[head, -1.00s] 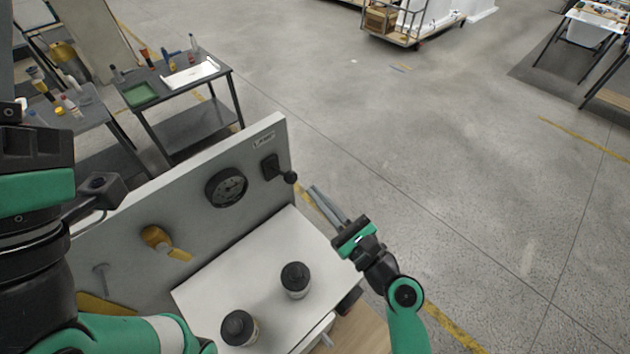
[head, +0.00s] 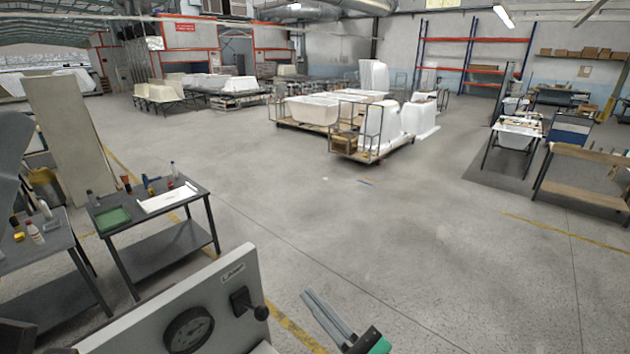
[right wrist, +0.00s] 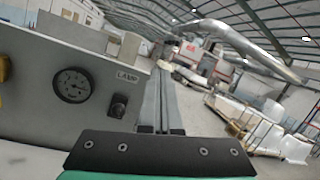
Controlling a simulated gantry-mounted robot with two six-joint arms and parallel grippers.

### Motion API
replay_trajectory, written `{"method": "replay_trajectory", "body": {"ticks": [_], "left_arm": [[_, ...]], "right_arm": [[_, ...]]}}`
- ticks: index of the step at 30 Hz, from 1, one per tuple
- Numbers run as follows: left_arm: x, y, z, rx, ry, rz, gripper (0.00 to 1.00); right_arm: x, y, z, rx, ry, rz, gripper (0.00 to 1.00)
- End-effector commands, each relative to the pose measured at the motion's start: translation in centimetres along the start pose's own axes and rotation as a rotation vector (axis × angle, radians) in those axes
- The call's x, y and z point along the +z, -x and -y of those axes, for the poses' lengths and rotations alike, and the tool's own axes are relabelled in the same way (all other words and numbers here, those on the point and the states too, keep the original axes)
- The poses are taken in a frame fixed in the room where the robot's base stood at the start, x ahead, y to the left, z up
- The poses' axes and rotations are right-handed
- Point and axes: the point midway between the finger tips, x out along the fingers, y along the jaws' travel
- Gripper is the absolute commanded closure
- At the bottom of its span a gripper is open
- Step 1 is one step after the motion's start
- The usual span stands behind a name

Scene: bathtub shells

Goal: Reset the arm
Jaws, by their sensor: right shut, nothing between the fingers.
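My right gripper (head: 328,318) shows at the bottom of the head view, shut and empty, to the right of a grey panel. In the right wrist view its two long grey fingers (right wrist: 161,100) lie side by side. The grey panel (head: 215,285) carries a dark round gauge (head: 190,330) and a black lever knob (head: 248,303). The gauge (right wrist: 73,85), the knob (right wrist: 118,106) and a "LAMP" label (right wrist: 128,77) also show in the right wrist view. The fingers are apart from the knob. My left gripper is not in view.
A dark metal table (head: 150,225) with a green tray (head: 112,218) and bottles stands at the left. Carts with white tub shells (head: 385,120) stand farther back. Open concrete floor (head: 400,230) lies to the right of the panel.

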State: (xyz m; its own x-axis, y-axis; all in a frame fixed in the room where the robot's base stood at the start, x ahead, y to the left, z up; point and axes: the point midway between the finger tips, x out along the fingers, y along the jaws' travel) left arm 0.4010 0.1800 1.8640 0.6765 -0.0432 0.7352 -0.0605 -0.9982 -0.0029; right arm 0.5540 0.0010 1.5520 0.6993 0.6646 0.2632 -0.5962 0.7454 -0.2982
Motion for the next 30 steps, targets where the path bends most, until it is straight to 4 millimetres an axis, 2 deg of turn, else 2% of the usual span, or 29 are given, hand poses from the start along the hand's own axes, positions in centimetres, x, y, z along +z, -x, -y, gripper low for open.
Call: {"method": "replay_trajectory", "body": {"ticks": [1,2,3,5,6,8,9,12,14,16,18,20,21,30], "left_arm": [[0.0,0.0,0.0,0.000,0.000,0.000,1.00],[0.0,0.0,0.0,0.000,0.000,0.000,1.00],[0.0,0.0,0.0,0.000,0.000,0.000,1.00],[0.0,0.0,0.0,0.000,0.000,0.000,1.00],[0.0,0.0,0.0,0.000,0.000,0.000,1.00],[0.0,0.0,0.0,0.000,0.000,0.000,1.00],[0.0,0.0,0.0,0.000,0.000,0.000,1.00],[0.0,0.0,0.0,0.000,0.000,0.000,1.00],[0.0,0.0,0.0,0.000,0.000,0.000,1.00],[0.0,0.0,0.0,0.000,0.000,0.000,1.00],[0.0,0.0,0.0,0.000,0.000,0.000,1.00],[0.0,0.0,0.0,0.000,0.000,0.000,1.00],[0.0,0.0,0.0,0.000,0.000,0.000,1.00],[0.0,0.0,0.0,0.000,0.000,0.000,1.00]], "right_arm": [[4.1,-0.3,2.0,-0.033,0.125,0.048,1.00],[6.5,-0.3,3.1,-0.057,0.240,0.070,1.00],[9.9,-0.1,4.5,-0.100,0.431,0.091,1.00],[14.9,0.8,6.4,-0.186,0.757,0.101,1.00],[18.2,1.7,7.5,-0.257,0.994,0.091,1.00],[22.9,3.6,9.1,-0.386,1.366,0.040,1.00],[25.9,5.2,10.0,-0.483,1.623,-0.027,1.00],[31.7,9.7,11.5,-0.705,2.187,-0.301,1.00],[33.5,12.0,12.1,-0.780,2.439,-0.511,1.00],[34.1,13.8,12.8,-0.793,2.654,-0.749,1.00],[34.1,14.6,13.4,-0.754,2.801,-0.927,1.00],[33.8,14.6,13.7,-0.710,2.883,-1.008,1.00],[33.7,14.5,13.7,0.678,-2.860,1.015,1.00],[33.7,14.5,13.7,0.644,-2.823,1.013,1.00]]}}
